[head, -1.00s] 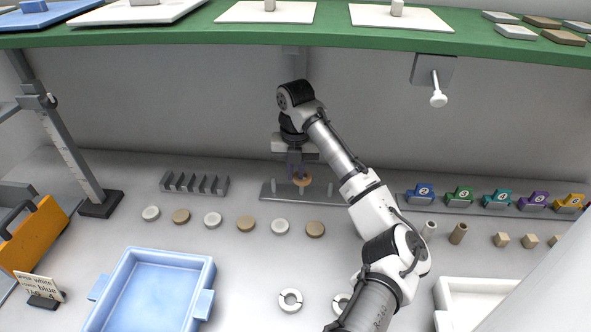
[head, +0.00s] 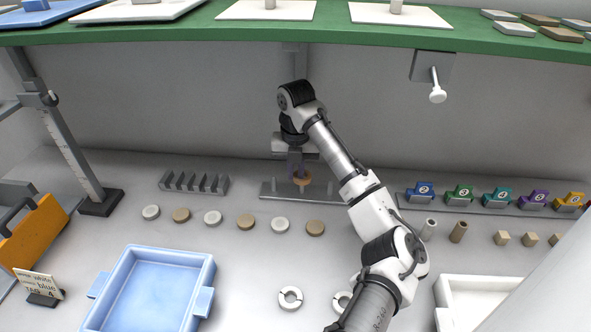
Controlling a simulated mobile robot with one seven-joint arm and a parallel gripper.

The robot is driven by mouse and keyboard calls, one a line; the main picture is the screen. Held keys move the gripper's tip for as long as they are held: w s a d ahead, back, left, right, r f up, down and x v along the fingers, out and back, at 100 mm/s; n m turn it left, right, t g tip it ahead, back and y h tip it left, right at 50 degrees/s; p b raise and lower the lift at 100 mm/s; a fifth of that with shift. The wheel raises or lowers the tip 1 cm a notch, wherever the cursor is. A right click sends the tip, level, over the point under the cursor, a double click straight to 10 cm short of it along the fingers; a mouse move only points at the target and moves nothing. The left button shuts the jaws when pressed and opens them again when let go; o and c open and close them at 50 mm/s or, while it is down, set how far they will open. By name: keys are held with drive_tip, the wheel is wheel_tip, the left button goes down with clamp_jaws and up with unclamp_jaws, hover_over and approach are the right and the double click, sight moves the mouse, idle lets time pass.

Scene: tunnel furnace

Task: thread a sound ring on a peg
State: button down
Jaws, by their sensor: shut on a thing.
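My gripper (head: 297,172) points down over the grey peg plate (head: 265,196) at the back middle. It is shut on a tan ring (head: 303,180), which hangs close above the middle of the plate. Short upright pegs show on the plate, one left of the ring (head: 274,186) and one right of it (head: 330,188). I cannot tell whether a peg stands inside the held ring. Two pale rings lie on the table at the front: one ring (head: 284,299) shows gaps in its band, the other ring (head: 338,298) is partly hidden by my arm.
White and tan discs (head: 246,222) lie in a row before the plate. A slotted grey rack (head: 194,183) stands to the left, a blue tray (head: 208,268) at front left. Numbered coloured blocks (head: 460,195) stand at right. A green shelf (head: 300,34) crosses above.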

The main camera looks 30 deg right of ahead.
drive_tip(key=shift+s+a+f, duration=0.1)
drive_tip(key=shift+s+f, duration=0.1)
drive_tip(key=shift+f, duration=0.45)
drive_tip(key=shift+s+f, duration=0.15)
drive_tip(key=shift+f, duration=0.5)
drive_tip(key=c, duration=1.4)
unclamp_jaws()
drive_tip(key=shift+g, duration=0.3)
drive_tip(key=shift+o, duration=0.2)
wheel_tip(320, 180, up, 9)
drive_tip(key=shift+w+f+b, duration=0.1)
drive_tip(key=shift+w+b, duration=0.05)
drive_tip(key=shift+b, duration=0.5)
drive_tip(key=shift+a+r+t, duration=0.15)
drive_tip(key=shift+r+t, duration=0.25)
drive_tip(key=shift+r, duration=0.25)
drive_tip(key=shift+w, duration=0.1)
